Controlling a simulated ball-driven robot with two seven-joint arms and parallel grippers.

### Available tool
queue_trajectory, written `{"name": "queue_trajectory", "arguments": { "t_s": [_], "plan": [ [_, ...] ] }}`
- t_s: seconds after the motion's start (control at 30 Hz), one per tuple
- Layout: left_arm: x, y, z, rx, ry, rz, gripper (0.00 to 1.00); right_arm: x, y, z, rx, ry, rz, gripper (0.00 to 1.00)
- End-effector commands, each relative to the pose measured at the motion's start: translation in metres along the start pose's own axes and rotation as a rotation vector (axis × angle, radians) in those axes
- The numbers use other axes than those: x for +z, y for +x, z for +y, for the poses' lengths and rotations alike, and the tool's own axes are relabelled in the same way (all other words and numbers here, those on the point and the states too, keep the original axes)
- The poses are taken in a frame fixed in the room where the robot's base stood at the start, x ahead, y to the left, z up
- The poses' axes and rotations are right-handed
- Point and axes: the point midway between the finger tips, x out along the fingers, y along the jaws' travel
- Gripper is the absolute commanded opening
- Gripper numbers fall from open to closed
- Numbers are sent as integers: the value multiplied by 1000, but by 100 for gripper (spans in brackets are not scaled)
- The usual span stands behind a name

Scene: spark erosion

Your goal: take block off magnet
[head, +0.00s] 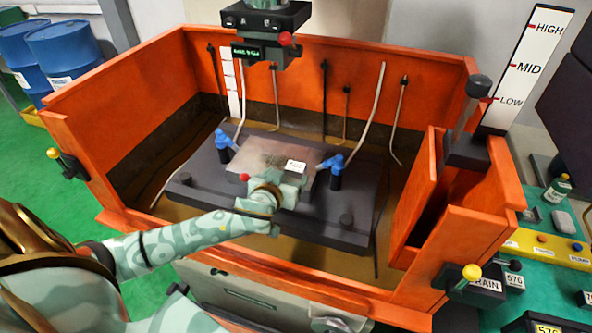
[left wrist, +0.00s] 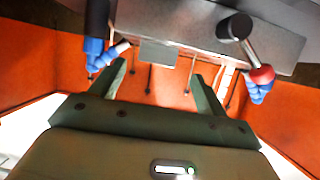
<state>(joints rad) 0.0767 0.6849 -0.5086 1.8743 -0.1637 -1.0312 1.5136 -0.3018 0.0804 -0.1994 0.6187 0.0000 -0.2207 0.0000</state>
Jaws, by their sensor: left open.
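The magnet (head: 268,151) is a flat metallic slab on a dark table in the orange tank. A lever with a red knob (head: 244,177) is at its front left; this knob also shows at the right in the left wrist view (left wrist: 262,75). A small piece with a white label (head: 296,166), apparently the block, sits on the magnet's right part; it seems to be the grey rectangle (left wrist: 158,53) in the left wrist view. My left gripper (head: 290,180) is in front of the magnet. In its wrist view its fingers (left wrist: 160,72) are apart with nothing between. My right gripper is not seen.
Blue-tipped nozzles (head: 224,139) (head: 335,162) flank the magnet. A dark machine head (head: 265,50) hangs above and behind. Thin hoses and rods line the back wall. The orange tank wall (head: 130,75) surrounds the dark table (head: 215,195). A green side table (head: 550,215) stands at the right.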

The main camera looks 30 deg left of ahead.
Motion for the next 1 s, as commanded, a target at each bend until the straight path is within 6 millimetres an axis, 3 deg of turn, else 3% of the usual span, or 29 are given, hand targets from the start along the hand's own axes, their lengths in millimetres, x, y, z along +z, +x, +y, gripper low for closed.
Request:
{"name": "queue_trajectory", "arguments": {
  "t_s": [0.37,0.63,0.67,0.87,1.0],
  "plan": [
    [3,50,4,0,2,1,75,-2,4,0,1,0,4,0],
    [3,54,4,1,1,-2,75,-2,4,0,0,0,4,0],
    [3,54,4,1,1,-2,70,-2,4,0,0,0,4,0],
    [4,54,5,1,1,-2,14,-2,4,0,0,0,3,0],
    [2,54,5,1,1,1,11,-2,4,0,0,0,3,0]
  ]
}}
